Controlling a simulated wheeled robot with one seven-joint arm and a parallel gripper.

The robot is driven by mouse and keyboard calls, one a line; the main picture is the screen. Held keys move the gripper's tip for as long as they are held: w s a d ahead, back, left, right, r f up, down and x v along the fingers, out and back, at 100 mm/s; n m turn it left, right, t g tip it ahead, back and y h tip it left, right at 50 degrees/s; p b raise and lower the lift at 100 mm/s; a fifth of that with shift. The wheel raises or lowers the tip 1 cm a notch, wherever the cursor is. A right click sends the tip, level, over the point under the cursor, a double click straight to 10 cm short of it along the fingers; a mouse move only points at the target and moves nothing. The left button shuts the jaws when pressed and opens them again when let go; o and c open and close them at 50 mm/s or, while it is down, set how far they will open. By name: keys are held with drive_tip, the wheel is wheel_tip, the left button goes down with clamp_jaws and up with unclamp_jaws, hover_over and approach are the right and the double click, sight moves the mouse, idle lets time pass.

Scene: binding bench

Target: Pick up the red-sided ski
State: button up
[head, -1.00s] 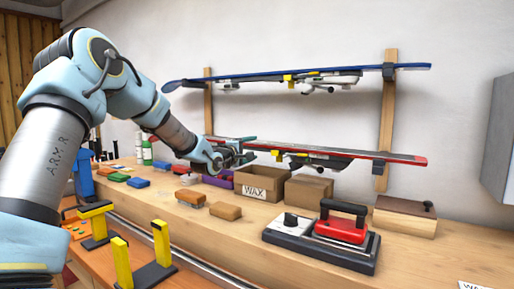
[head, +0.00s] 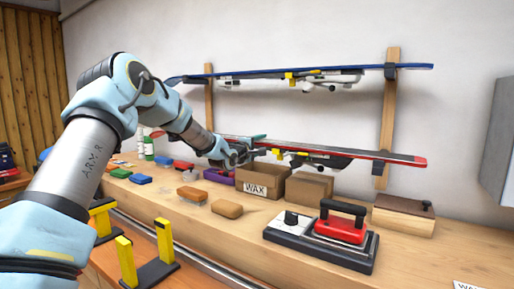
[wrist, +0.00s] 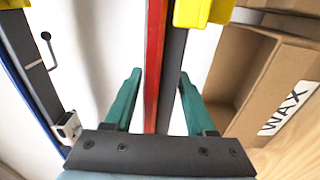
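The red-sided ski (head: 385,155) rests on the lower pegs of the wall rack, with bindings hanging under it. In the wrist view its red edge and dark face (wrist: 155,60) run lengthwise between the fingers. My gripper (head: 252,146) is at the ski's left part, and its teal fingers (wrist: 160,85) are open, one on each side of the ski. A gap shows between the left finger and the red edge. The right finger is close to the dark face; I cannot tell whether it touches. Part of the ski's left end is hidden by my gripper.
A blue ski (head: 330,72) hangs above on the same rack (head: 391,115). A WAX box (head: 262,180) and another carton (head: 309,188) stand close below the gripper. Yellow vise posts (head: 126,262) stand in front.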

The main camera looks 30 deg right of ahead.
clamp_jaws()
drive_tip(key=shift+r, duration=0.2)
idle(0.3)
drive_tip(key=shift+r, duration=0.1)
wheel_tip(320, 180, up, 10)
drive_tip(key=shift+f+b, duration=0.1)
drive_tip(key=shift+b, duration=0.75)
drive_tip(key=shift+r+p, duration=1.4)
drive_tip(key=shift+r, duration=0.15)
